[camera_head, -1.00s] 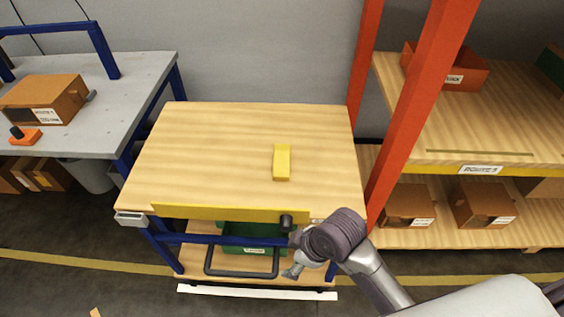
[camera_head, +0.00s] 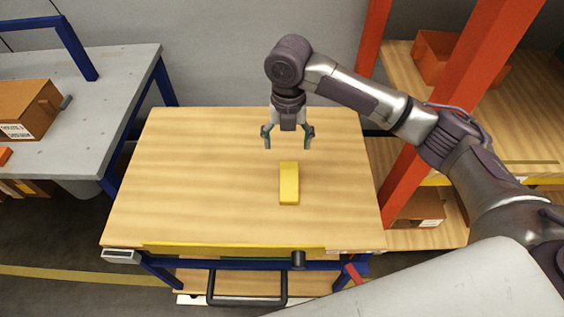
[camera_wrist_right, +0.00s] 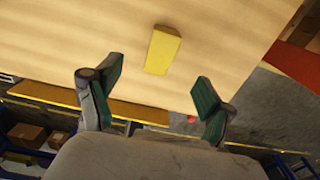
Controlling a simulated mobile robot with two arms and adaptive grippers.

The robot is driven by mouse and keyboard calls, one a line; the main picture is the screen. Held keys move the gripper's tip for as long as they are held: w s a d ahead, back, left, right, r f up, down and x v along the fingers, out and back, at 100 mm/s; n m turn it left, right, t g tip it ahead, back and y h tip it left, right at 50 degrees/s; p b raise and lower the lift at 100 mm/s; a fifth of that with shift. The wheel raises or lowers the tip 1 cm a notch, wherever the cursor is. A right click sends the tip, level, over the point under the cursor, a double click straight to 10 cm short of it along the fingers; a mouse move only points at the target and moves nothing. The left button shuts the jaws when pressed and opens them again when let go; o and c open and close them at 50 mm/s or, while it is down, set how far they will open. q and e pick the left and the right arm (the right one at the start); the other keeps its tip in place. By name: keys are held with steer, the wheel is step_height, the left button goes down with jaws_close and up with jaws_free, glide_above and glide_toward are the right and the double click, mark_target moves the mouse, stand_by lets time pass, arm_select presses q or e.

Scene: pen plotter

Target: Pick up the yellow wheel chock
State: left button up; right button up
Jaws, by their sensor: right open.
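The yellow wheel chock (camera_head: 289,184) lies on the wooden top of the workbench (camera_head: 190,180), right of its middle. My right gripper (camera_head: 287,146) is open and empty, above the bench top and, in the head view, just beyond the chock. In the right wrist view the chock (camera_wrist_right: 163,50) lies ahead of and between the two green-padded fingertips (camera_wrist_right: 158,85), apart from them. My left gripper does not show in either view.
An orange-red post (camera_head: 440,100) stands right of the bench, before a shelf with boxes (camera_head: 416,212). A grey table (camera_head: 90,110) with a cardboard box (camera_head: 25,108) stands at the left. A yellow strip (camera_head: 230,250) runs along the bench's front edge. The bench top around the chock is clear.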

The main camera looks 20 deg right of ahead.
glide_above(289, 176)
step_height(289, 176, down, 6)
steer(key=shift+w+p, duration=0.1)
steer(key=shift+p, duration=0.2)
step_height(289, 176, down, 3)
steer(key=shift+f+p, duration=0.1)
steer(key=shift+p, duration=0.25)
step_height(289, 176, down, 3)
steer(key=shift+f, duration=0.35)
steer(key=c, duration=1.2)
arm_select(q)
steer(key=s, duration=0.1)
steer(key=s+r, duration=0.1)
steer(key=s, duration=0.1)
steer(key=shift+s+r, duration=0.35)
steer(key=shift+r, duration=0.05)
arm_select(e)
steer(key=shift+c, duration=0.6)
steer(key=shift+r, duration=0.15)
